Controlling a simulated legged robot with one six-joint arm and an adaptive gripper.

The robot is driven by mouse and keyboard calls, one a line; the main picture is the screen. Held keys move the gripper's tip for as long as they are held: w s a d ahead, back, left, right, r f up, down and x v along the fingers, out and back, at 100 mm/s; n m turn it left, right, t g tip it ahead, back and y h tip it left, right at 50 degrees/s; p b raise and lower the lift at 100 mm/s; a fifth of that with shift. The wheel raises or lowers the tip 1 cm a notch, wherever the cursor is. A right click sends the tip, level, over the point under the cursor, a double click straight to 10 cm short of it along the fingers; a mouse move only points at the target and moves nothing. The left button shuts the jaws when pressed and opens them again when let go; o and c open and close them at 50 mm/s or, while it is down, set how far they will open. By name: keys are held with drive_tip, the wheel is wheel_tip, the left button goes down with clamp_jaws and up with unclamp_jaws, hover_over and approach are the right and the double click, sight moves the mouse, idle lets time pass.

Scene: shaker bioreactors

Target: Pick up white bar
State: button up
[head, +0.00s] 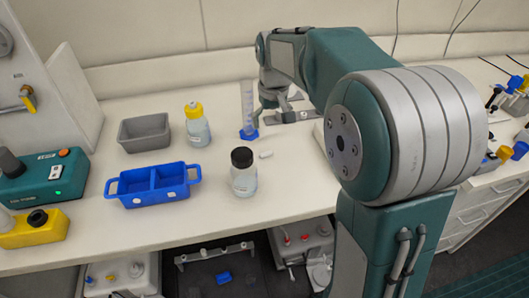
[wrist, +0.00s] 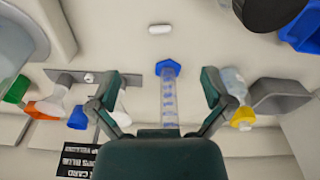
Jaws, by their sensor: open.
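The white bar (head: 265,154) is a small rounded stick lying on the bench, just right of the black-capped bottle (head: 243,172). In the wrist view the white bar (wrist: 159,29) lies near the top, beyond the blue foot of the graduated cylinder. My gripper (wrist: 158,88) is open and empty, its two fingers spread to either side of the cylinder as pictured. In the head view my gripper (head: 270,102) is partly hidden at the back of the bench, near the clear graduated cylinder (head: 248,110) with the blue base.
A yellow-capped bottle (head: 197,126), a grey bin (head: 145,133) and a blue two-part tray (head: 153,184) stand to the left. A flat metal plate (wrist: 95,77) with funnel-like pieces lies by the gripper. The bench front right of the black-capped bottle is clear.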

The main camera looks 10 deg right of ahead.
drive_tip(key=g, duration=0.1)
hover_over(266, 152)
wheel_tip(266, 152, down, 5)
wheel_tip(266, 152, down, 5)
drive_tip(key=shift+w, duration=0.15)
drive_tip(key=shift+s+f, duration=0.2)
drive_tip(key=shift+f, duration=2.55)
drive_tip(key=c, duration=0.9)
